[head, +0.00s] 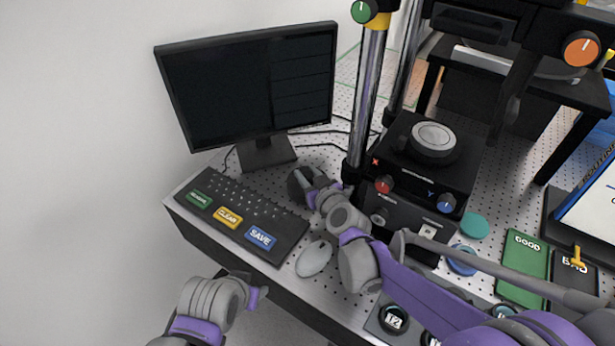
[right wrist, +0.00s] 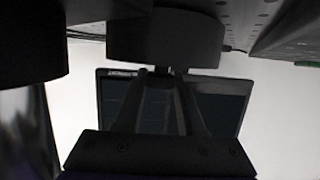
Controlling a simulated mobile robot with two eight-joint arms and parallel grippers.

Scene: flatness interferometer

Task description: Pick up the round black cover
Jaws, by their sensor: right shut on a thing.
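The round black cover (head: 297,184) is a dark, rounded piece at the end of my right arm in the head view, above the table between the keyboard and the black instrument. My right gripper (head: 311,190) is shut on it and partly hides it. In the right wrist view the cover (right wrist: 165,38) shows as a dark block edge-on at the tips of the right gripper's fingers (right wrist: 160,78). Whether it touches anything else is hard to tell. Only links of my left arm show at the bottom of the head view; its gripper is out of view.
A monitor (head: 250,85) stands behind the keyboard (head: 240,217), and a pale mouse (head: 314,258) lies nearby. The black instrument (head: 425,180) bears a grey disc (head: 434,138) beside a metal column (head: 369,100). A green GOOD pad (head: 522,268) lies at right.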

